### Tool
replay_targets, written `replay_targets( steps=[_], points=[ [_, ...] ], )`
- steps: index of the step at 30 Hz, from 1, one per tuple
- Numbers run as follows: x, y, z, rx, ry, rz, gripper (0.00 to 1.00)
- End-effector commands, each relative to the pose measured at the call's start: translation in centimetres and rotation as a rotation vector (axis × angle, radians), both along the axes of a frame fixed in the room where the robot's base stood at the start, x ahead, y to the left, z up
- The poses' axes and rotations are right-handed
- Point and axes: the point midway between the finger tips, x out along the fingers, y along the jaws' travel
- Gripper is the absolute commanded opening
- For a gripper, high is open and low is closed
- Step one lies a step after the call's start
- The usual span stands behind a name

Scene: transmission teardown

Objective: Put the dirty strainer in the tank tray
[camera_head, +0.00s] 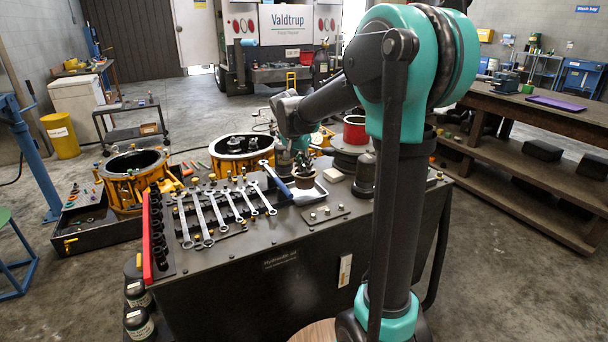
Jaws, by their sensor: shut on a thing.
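My gripper (304,171) points down over the dark workbench (285,245), small and partly hidden by my own arm. It is shut on a small brownish cup-shaped piece (304,180), which looks like the dirty strainer. The piece is upright; I cannot tell whether it touches what is below. A pale shallow tray (312,197) lies right beneath and around it, partly hidden by the piece. It may be the tank tray, but no label shows. A blue-handled tool (277,180) lies just left of the tray.
Several wrenches (221,207) lie in a row on the left, beside a red rack (147,238) with dark sockets. A small plate with studs (321,214) is in front. A dark cylinder (365,174) and red ring (355,130) stand right. Yellow housings (134,180) stand behind.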

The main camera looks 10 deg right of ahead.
Motion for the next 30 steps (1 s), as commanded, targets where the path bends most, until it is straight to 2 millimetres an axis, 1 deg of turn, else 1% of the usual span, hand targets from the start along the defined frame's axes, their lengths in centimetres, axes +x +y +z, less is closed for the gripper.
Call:
replay_targets(
  steps=[3, 7, 20, 21, 24, 25, 30],
  points=[
    [0.0, 0.0, -1.6, 0.000, 0.000, 0.000, 0.00],
    [0.0, 0.0, -3.1, 0.000, 0.000, 0.000, 0.00],
    [0.0, 0.0, -3.8, 0.000, 0.000, 0.000, 0.00],
    [0.0, 0.0, -3.7, 0.000, 0.000, 0.000, 0.21],
    [0.0, 0.0, -3.7, 0.000, 0.000, 0.000, 0.34],
    [0.0, 0.0, -3.7, 0.000, 0.000, 0.000, 0.37],
    [0.0, 0.0, -3.7, 0.000, 0.000, 0.000, 0.37]
  ],
)
